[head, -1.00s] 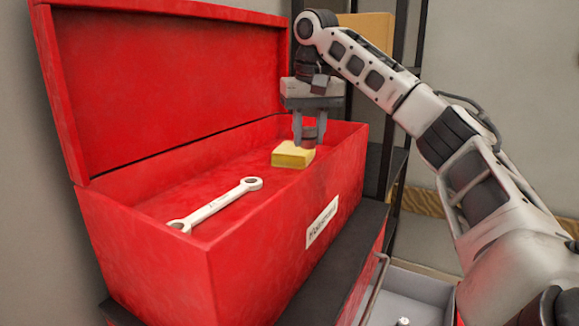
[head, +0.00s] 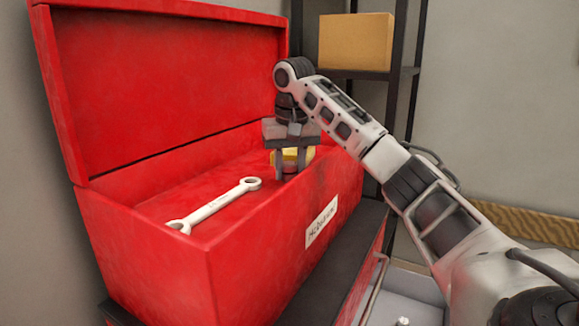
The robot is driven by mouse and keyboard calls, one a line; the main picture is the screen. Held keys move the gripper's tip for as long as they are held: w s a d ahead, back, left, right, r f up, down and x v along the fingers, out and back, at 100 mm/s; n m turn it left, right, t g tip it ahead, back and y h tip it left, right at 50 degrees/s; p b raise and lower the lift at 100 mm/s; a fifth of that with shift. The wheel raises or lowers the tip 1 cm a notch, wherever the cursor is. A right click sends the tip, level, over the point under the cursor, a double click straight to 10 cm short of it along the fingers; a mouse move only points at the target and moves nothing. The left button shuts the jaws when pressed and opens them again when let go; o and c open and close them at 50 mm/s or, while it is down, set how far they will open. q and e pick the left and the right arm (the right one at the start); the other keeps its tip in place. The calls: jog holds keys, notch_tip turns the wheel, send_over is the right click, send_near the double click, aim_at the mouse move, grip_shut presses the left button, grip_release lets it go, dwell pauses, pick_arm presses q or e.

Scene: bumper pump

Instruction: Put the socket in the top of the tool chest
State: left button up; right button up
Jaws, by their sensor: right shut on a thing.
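The red tool chest (head: 150,250) stands with its lid (head: 170,85) raised, so its top compartment is open. My right gripper (head: 290,172) reaches down into the right part of this compartment. It is shut on the socket, a small dark piece mostly hidden between the fingers. I cannot tell whether the socket touches the chest floor. My left gripper is out of view.
A yellow block (head: 308,154) lies in the compartment just behind my right gripper, partly covered by it. A silver wrench (head: 215,206) lies to the left, with free red floor around it. An open drawer (head: 405,290) is below right. A cardboard box (head: 355,42) sits on a shelf behind.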

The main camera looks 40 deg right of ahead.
jog(key=shift+f, duration=0.15)
jog(key=o, duration=1)
jog(key=shift+o, duration=0.2)
notch_tip(320, 180, up, 12)
jog(key=s, duration=0.1)
jog(key=shift+s+a, duration=0.3)
jog(key=shift+a, duration=0.15)
